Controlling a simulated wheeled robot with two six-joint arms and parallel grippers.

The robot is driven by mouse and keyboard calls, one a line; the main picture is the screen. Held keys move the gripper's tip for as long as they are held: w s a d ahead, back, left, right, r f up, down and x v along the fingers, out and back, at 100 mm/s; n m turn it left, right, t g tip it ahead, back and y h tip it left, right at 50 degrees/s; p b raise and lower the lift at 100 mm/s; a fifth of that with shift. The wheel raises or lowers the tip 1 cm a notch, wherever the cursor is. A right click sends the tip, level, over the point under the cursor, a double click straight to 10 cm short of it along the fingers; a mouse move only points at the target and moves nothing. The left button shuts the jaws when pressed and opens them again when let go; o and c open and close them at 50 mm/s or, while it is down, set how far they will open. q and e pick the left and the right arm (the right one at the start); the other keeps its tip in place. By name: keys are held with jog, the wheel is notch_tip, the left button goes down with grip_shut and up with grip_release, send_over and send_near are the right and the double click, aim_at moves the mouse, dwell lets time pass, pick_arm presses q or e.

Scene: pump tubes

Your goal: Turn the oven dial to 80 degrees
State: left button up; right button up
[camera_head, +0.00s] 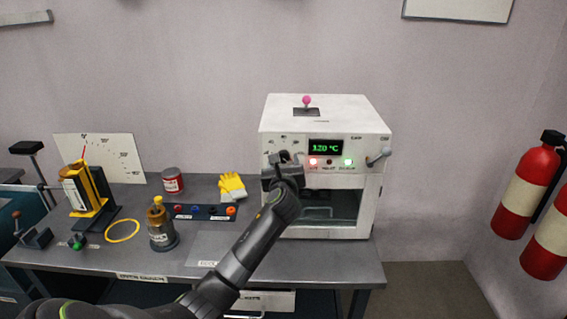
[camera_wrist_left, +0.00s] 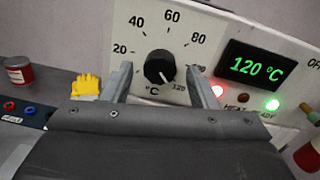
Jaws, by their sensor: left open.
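The white oven (camera_head: 283,112) stands on the bench. In the left wrist view its black round dial (camera_wrist_left: 159,66) sits on a printed scale with 20, 40, 60, 80 and 120. The dial's pale pointer mark faces down and slightly right, toward the 120. The green display (camera_wrist_left: 257,67) reads 120 °C; it also shows in the head view (camera_head: 326,147). My right gripper is not in view.
A red light (camera_wrist_left: 217,91) and a green light (camera_wrist_left: 272,105) are lit below the display. A lever handle (camera_head: 378,157) sticks out at the oven's right. Yellow gloves (camera_head: 232,186), a red can (camera_head: 172,181) and a brass-topped vessel (camera_head: 161,228) are on the bench at left.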

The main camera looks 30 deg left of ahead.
pick_arm(q)
jog(key=c, duration=1)
jog(key=shift+o, duration=0.2)
jog(key=n+p, duration=0.1)
jog(key=n, duration=0.5)
jog(key=shift+n, duration=0.3)
jog(key=n, duration=0.5)
jog(key=n+b, duration=0.1)
jog(key=n, duration=0.4)
jog(key=shift+n+b, duration=0.4)
